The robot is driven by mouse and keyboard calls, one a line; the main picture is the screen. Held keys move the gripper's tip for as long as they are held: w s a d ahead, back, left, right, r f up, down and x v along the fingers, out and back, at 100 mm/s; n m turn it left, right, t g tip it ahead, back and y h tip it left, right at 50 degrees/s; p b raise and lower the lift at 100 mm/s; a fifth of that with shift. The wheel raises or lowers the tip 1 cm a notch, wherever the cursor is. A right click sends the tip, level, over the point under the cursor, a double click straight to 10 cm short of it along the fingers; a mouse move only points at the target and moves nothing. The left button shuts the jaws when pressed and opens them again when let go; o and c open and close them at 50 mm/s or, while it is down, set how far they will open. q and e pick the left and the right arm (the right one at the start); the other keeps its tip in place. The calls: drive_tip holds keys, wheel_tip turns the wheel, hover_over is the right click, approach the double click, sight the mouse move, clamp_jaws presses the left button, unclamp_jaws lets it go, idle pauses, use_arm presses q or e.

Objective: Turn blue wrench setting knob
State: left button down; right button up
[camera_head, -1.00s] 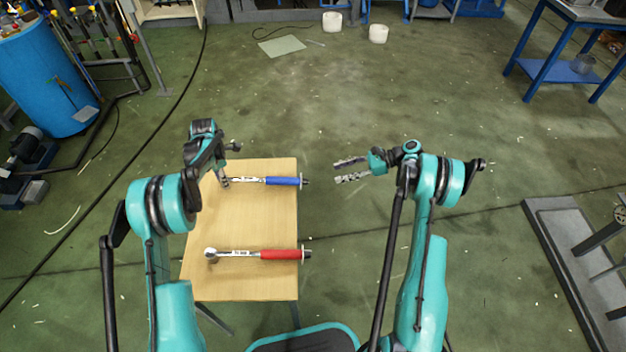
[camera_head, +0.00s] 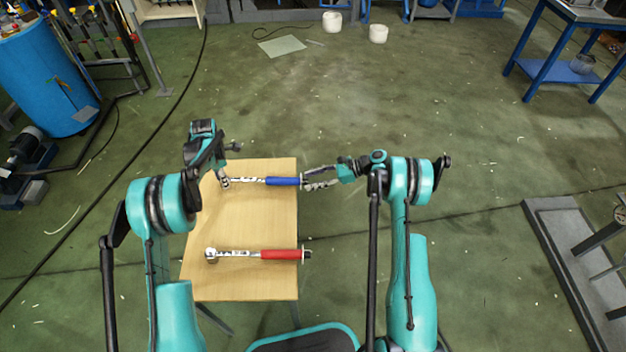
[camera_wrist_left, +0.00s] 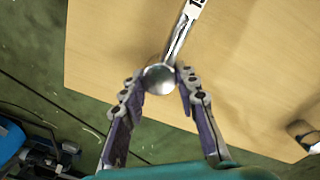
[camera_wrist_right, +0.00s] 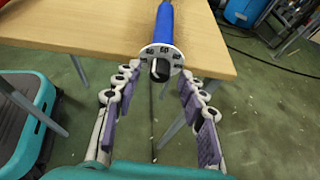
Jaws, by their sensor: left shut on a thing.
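The blue wrench (camera_head: 283,181) lies across the far part of the wooden table, its blue handle pointing right. My left gripper (camera_head: 222,182) is at its silver head. In the left wrist view the fingers are shut on the round wrench head (camera_wrist_left: 160,79). The setting knob, a black stub on a numbered white disc (camera_wrist_right: 160,65), is at the handle's end, past the table's right edge. My right gripper (camera_head: 320,180) is open beside it. In the right wrist view the fingers (camera_wrist_right: 158,85) stand apart on either side of the disc, with visible gaps.
A red-handled wrench (camera_head: 280,254) lies on the near part of the wooden table (camera_head: 240,215), its head at the left. A grey metal frame (camera_head: 565,260) stands at the far right.

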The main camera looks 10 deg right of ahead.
clamp_jaws()
use_arm(q)
drive_tip(key=shift+d, duration=0.1)
use_arm(e)
drive_tip(key=shift+s+a+f+n+t, duration=0.1)
drive_tip(key=shift+s+n+t, duration=0.05)
drive_tip(key=shift+n+t, duration=0.7)
drive_tip(key=shift+s+f+n+t, duration=0.1)
drive_tip(key=shift+s+n+t, duration=0.05)
drive_tip(key=shift+n+t, duration=0.75)
drive_tip(key=shift+s+a+n+t, duration=0.1)
drive_tip(key=shift+s+n+t, duration=0.05)
drive_tip(key=shift+n+t, duration=0.7)
drive_tip(key=shift+o, duration=0.6)
unclamp_jaws()
